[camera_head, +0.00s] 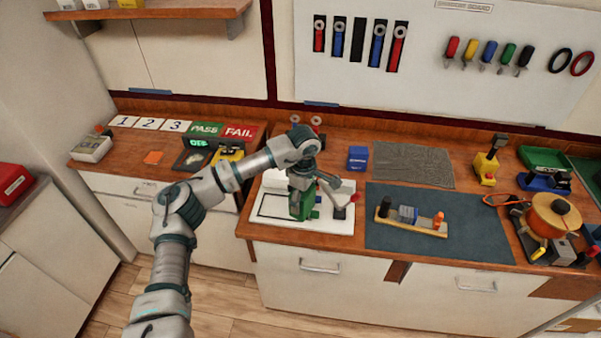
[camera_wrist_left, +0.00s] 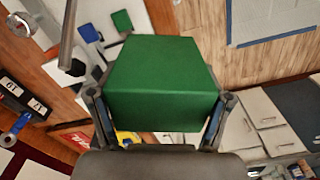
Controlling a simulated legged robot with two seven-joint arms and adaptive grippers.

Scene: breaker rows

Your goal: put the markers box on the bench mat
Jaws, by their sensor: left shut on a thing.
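My left gripper (camera_head: 303,178) is shut on a plain green box (camera_head: 309,204), above the white board on the bench. In the left wrist view the green box (camera_wrist_left: 160,80) sits between both fingers of the left gripper (camera_wrist_left: 158,115); no label shows, so I cannot tell for sure that it is the markers box. A small blue box (camera_head: 357,158) stands on the bench behind, its label too small to read. The dark blue-grey bench mat (camera_head: 475,225) lies to the right of the gripper. My right gripper is out of view.
A wooden holder (camera_head: 410,221) with several small items stands on the mat's left part. A grey textured sheet (camera_head: 412,165) lies behind the mat, an orange spool (camera_head: 552,216) at its right. The white board (camera_head: 335,220) is under my gripper. The mat's right-hand part is clear.

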